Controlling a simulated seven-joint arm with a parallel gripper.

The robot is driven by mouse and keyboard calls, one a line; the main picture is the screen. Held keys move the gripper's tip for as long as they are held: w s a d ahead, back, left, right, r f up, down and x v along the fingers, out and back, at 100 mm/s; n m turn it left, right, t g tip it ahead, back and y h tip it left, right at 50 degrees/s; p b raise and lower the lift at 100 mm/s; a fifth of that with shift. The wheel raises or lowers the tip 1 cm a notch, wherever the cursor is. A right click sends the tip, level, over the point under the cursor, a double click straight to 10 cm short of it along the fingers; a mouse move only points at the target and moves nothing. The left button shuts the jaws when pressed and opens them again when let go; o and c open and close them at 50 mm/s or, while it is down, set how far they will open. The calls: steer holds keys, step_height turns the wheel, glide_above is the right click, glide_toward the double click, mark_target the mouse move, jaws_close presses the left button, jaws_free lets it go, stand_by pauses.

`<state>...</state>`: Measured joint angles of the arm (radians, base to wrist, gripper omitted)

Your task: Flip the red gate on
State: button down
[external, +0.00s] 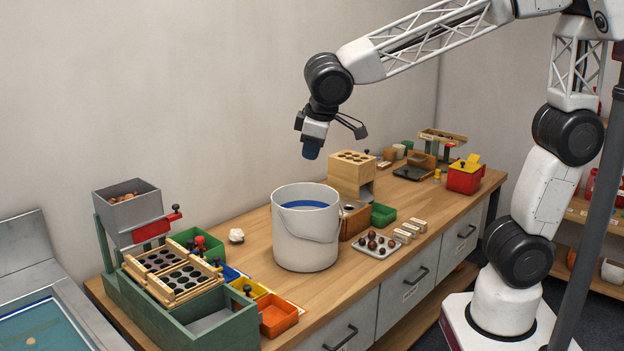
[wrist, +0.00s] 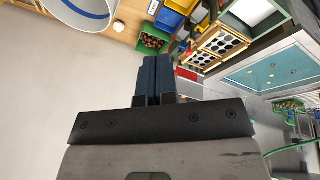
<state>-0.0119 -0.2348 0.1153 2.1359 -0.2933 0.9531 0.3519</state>
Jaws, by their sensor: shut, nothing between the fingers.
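The red gate (external: 151,231) is a flat red plate under the grey hopper (external: 128,212) at the left end of the bench. A red piece with a dark knob (external: 176,210) sticks out to the right of the hopper. In the wrist view a red piece (wrist: 186,74) shows just right of my fingers, partly hidden; I cannot tell whether it is the gate. My gripper (external: 311,152) hangs above the white bucket (external: 305,245), well right of the gate. Its dark blue fingers (wrist: 157,62) are closed together and empty.
A slotted wooden tray (external: 172,272) sits on the green frame below the hopper. Coloured bins (external: 278,314) stand beside it. A wooden block with holes (external: 352,172) and a tray of chestnuts (external: 377,244) lie right of the bucket. The air between gripper and hopper looks clear.

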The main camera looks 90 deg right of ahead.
steer(key=w+f+h, duration=0.1)
steer(key=w+f, duration=0.2)
steer(key=w, duration=0.9)
steer(key=w+d+f+m+h, duration=0.1)
steer(key=w+f, duration=0.2)
steer(key=w, duration=0.9)
steer(key=w+d+f+m+h, duration=0.1)
steer(key=w+f, duration=0.2)
steer(key=w, duration=0.9)
steer(key=shift+w+f+h, duration=0.2)
steer(key=shift+w+h, duration=0.2)
steer(key=shift+d, duration=0.1)
glide_toward(168, 217)
step_height(168, 217, down, 3)
steer(key=w, duration=0.1)
steer(key=d, duration=0.2)
steer(key=shift+s+d+f, duration=0.15)
steer(key=shift+d+f, duration=0.1)
steer(key=shift+d, duration=0.1)
steer(key=shift+s+d+f, duration=0.1)
steer(key=shift+s+d, duration=0.05)
steer(key=shift+d, duration=0.3)
steer(key=shift+s+d+f, duration=0.1)
steer(key=shift+s+d, duration=0.05)
steer(key=shift+d, duration=0.35)
